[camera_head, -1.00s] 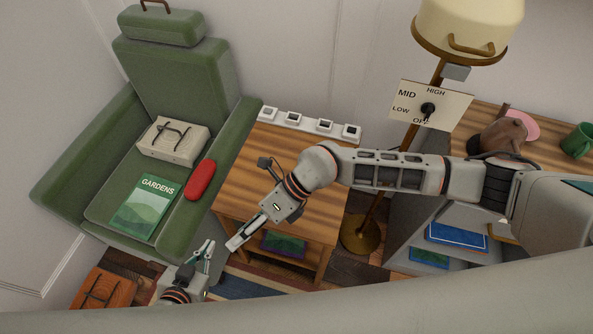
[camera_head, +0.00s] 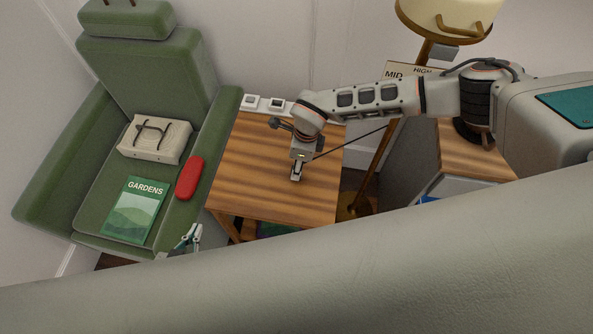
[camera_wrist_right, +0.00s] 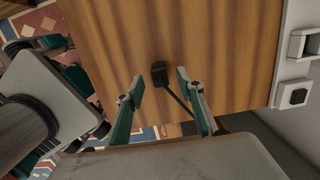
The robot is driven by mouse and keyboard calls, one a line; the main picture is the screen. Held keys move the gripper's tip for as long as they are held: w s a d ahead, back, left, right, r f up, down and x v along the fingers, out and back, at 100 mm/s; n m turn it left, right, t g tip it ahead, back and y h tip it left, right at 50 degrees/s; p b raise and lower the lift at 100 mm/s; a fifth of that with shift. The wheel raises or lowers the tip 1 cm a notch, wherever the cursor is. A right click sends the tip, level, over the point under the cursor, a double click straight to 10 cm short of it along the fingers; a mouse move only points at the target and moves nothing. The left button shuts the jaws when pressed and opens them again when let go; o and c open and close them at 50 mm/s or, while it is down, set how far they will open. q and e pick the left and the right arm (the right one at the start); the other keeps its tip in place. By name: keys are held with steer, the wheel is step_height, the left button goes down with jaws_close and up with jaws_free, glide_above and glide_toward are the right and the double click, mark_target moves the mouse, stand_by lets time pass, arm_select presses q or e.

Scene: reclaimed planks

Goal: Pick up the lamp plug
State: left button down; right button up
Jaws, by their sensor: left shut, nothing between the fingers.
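The black lamp plug (camera_wrist_right: 160,74) lies on the wooden side table (camera_head: 250,170), its dark cord (camera_head: 350,143) running off toward the lamp (camera_head: 447,22). My right gripper (camera_head: 297,175) points down over the table. In the right wrist view its two teal fingers are apart, one on each side of the plug, with gaps visible. The head view does not show the plug clearly; the gripper covers that spot. My left gripper (camera_head: 187,238) is shut and empty, low in front of the green armchair and left of the table.
A white socket strip (camera_head: 263,103) runs along the table's back edge. The armchair (camera_head: 140,60) holds a beige box (camera_head: 155,145), a GARDENS book (camera_head: 133,205) and a red case (camera_head: 190,178). A lamp switch sign (camera_head: 397,74) is partly hidden behind my right arm.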

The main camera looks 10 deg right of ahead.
steer(key=shift+a+f, duration=0.2)
steer(key=shift+f, duration=1.1)
jaws_close()
steer(key=shift+w+r, duration=0.1)
steer(key=shift+r, duration=0.05)
